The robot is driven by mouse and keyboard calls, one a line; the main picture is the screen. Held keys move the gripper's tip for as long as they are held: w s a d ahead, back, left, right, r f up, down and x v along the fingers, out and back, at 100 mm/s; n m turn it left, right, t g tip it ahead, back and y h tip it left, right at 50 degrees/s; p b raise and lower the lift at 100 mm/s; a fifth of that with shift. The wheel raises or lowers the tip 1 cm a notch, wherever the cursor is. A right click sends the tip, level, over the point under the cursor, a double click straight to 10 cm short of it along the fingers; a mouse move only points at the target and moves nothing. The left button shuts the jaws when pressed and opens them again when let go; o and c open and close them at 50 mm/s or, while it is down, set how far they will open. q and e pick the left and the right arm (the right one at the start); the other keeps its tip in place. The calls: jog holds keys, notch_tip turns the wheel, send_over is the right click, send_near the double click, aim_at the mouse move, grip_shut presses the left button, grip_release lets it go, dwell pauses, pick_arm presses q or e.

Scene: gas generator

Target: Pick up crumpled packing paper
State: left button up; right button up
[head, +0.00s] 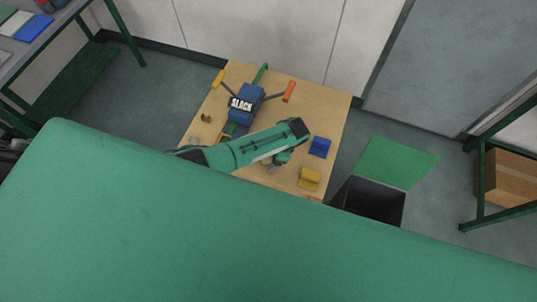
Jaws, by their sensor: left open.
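My left arm reaches in from the left over a wooden table (333,116). My left gripper (271,168) is small in the view, low over the table's near middle, and its jaws are open. I cannot make out the crumpled packing paper with certainty. A small brown lump (206,118) lies near the table's left edge, and a small pale item (194,141) lies below it; both are too small to identify. The arm hides part of the tabletop. My right gripper is not in view.
A blue device marked SLACK (246,101) with orange- and red-ended handles stands on the table. A blue holder (319,147) and a yellow holder (309,179) are at right. A dark open bin (374,200) stands right of the table, by a green floor mat (397,161).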

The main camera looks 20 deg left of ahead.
pick_arm(q)
jog(key=shift+c, duration=0.6)
jog(key=c, duration=0.9)
jog(key=shift+c, duration=0.2)
jog(key=shift+w+d+r, duration=0.15)
jog(key=shift+d+r, duration=0.1)
jog(key=shift+d, duration=0.1)
jog(key=w+d+r+b, duration=0.4)
jog(key=d+r+b, duration=0.2)
jog(key=d, duration=0.6)
jog(key=shift+v, duration=0.85)
